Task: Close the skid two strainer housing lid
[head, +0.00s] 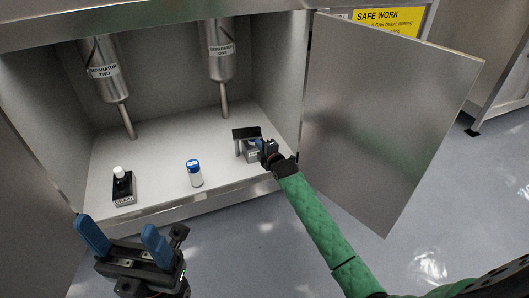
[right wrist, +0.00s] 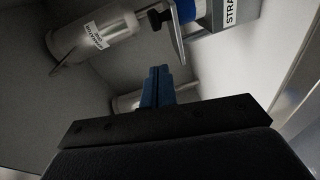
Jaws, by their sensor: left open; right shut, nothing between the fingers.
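The strainer housing (head: 249,152) is a small grey box on the cabinet floor, partly hidden behind my right gripper (head: 268,150). A dark flat plate (head: 246,132), which looks like its lid, stands raised at the housing's back. In the right wrist view the housing (right wrist: 232,16), lettered "STRA", is at upper right. Beside it are a blue part (right wrist: 187,10) and a thin metal plate (right wrist: 175,42) with a black knob. My right gripper (right wrist: 158,72) is shut and empty beside the housing; contact cannot be told. My left gripper (head: 118,228) is open and empty before the cabinet.
Separator two (head: 104,70) and separator one (head: 217,52) hang inside the cabinet with pipes below. A blue-capped white cylinder (head: 194,173) and a black drain unit with a white knob (head: 121,183) stand on its floor. The open cabinet door (head: 385,110) stands right of my right arm.

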